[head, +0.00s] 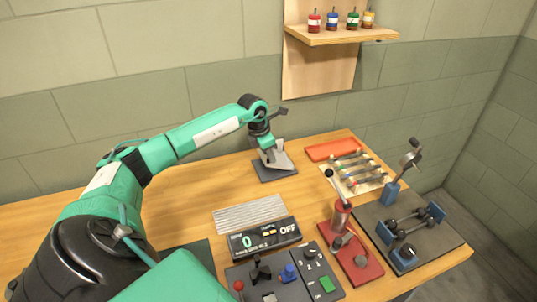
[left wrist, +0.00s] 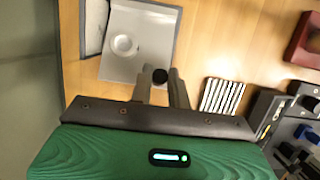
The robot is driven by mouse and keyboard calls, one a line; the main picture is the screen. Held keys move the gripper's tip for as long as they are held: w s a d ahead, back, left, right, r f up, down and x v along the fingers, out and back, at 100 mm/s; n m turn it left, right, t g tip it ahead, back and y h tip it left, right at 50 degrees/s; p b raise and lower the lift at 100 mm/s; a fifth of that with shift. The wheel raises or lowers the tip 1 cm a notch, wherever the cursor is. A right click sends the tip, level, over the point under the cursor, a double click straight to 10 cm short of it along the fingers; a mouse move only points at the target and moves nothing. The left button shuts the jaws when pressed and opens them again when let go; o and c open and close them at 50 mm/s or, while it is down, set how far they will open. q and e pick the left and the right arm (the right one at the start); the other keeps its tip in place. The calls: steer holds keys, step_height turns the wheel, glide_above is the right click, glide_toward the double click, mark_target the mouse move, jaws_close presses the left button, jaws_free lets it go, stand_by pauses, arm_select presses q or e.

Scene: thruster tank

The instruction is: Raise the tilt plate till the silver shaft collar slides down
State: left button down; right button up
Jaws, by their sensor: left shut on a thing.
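The tilt plate (head: 284,162) is a grey plate over a dark base (head: 270,177) at the back middle of the table. In the head view it looks tilted up from the base. In the left wrist view the plate (left wrist: 146,60) carries the silver shaft collar (left wrist: 124,45), a pale ring lying near its middle. My left gripper (head: 266,146) is at the plate's edge. In the left wrist view its fingers (left wrist: 161,88) are closed around a black knob (left wrist: 160,76) at that edge. The collar is not clear in the head view. My right gripper is not in view.
A ribbed silver mat (head: 250,214) and a display box reading 0 and OFF (head: 264,239) stand in front. A control panel (head: 285,278), a red press stand (head: 352,256) and a dark board with blue clamps (head: 412,232) fill the right. A shelf (head: 340,36) hangs behind.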

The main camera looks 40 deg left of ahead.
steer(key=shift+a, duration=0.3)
arm_select(q)
steer(key=c, duration=1.3)
jaws_free()
steer(key=shift+r, duration=0.25)
steer(key=b+v, duration=0.2)
steer(key=v, duration=1.1)
steer(key=shift+r+b, duration=0.2)
steer(key=shift+b, duration=0.2)
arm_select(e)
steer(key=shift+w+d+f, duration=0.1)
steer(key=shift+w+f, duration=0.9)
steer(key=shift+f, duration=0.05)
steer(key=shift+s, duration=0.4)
